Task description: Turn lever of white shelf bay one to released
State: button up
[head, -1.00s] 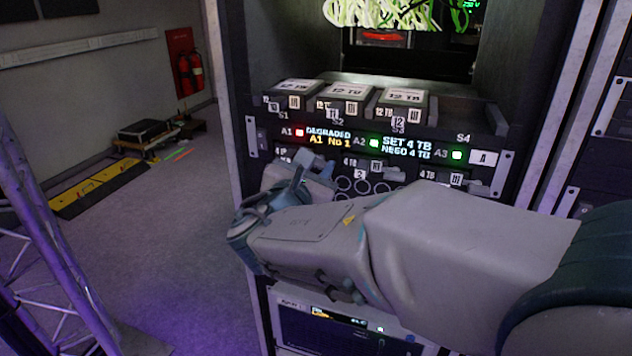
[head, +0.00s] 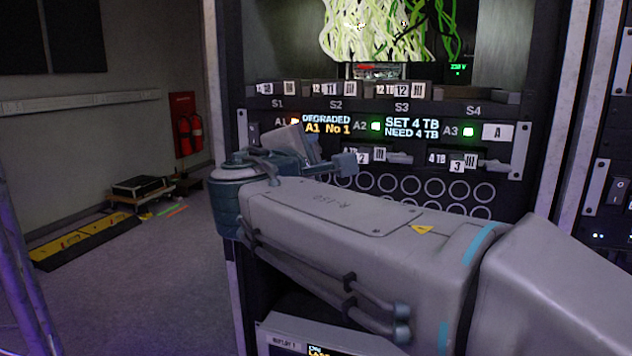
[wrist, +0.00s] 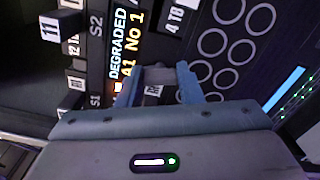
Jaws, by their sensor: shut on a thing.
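The rack shelf with the white A plate (head: 498,132) has bays A1, A2 and A3 under a display (head: 326,125) reading DEGRADED, A1 No 1. My gripper (head: 325,157) is at bay A1, at the shelf's left end. In the wrist view my gripper (wrist: 157,72) is shut on a small grey piece (wrist: 155,78), which appears to be the bay one lever. A white label (wrist: 153,90) shows between the fingers. The gripper hides most of bay one in the head view, so the lever's angle cannot be told. Bay two's lever (head: 400,157) and bay three's lever (head: 478,163) stick out sideways.
Round holes (head: 435,187) lie below the bays. A lower unit (head: 290,343) is under my arm. Open floor (head: 130,270) lies left of the rack.

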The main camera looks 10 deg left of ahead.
jog(key=shift+f+m+b, duration=0.15)
jog(key=shift+m+b, duration=1.85)
jog(key=shift+b, duration=0.15)
jog(key=o, duration=1)
jog(key=shift+s, duration=0.1)
jog(key=s, duration=0.9)
jog(key=s+a+p, duration=0.1)
jog(key=s, duration=0.3)
jog(key=shift+s, duration=0.3)
